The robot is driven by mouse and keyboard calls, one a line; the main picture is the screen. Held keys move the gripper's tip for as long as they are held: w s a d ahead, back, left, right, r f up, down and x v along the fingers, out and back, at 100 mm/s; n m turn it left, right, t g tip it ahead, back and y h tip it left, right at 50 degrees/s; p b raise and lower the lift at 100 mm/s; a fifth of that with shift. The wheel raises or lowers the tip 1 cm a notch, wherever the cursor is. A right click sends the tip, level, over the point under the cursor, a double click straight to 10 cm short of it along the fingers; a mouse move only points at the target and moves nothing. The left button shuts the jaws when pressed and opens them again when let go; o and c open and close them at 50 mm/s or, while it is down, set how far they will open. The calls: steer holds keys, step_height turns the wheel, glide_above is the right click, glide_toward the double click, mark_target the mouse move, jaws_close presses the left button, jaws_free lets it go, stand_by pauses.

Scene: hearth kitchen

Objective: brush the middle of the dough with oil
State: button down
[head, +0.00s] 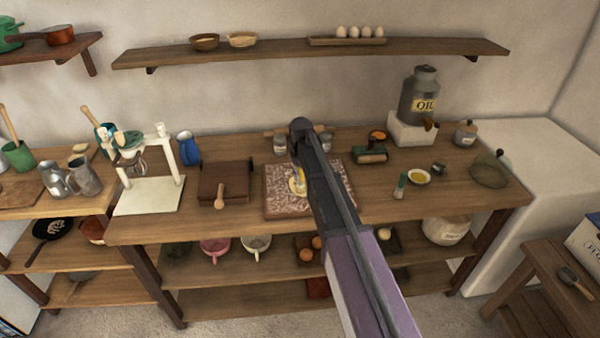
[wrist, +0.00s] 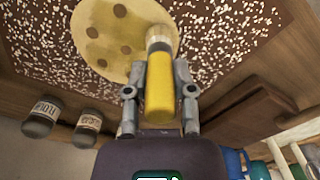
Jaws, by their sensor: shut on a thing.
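My gripper (wrist: 160,72) is shut on a brush (wrist: 158,95) with a yellow handle, a grey band and a pale tip. The dough (wrist: 105,30) is a flat pale-yellow round with several brown spots, lying on a dark board (wrist: 225,35) speckled with white. In the wrist view the brush tip overlaps the edge of the dough; I cannot tell whether it touches. In the head view my arm covers most of the dough and the gripper above the board (head: 278,205). A small bowl of yellow oil (head: 419,176) stands on the table at right.
An oil can (head: 419,98) sits on a white block at the back right. A brown box (head: 222,181) is left of the board, and jars (head: 279,145) stand behind it.

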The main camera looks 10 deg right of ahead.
stand_by(0.7)
steer(key=shift+w, duration=1.9)
steer(key=shift+w+a, duration=0.1)
steer(key=shift+w, duration=1.8)
step_height(320, 180, up, 6)
steer(key=p, duration=0.6)
steer(key=shift+r+p, duration=1.5)
steer(key=shift+p, duration=0.05)
steer(key=shift+s, duration=0.1)
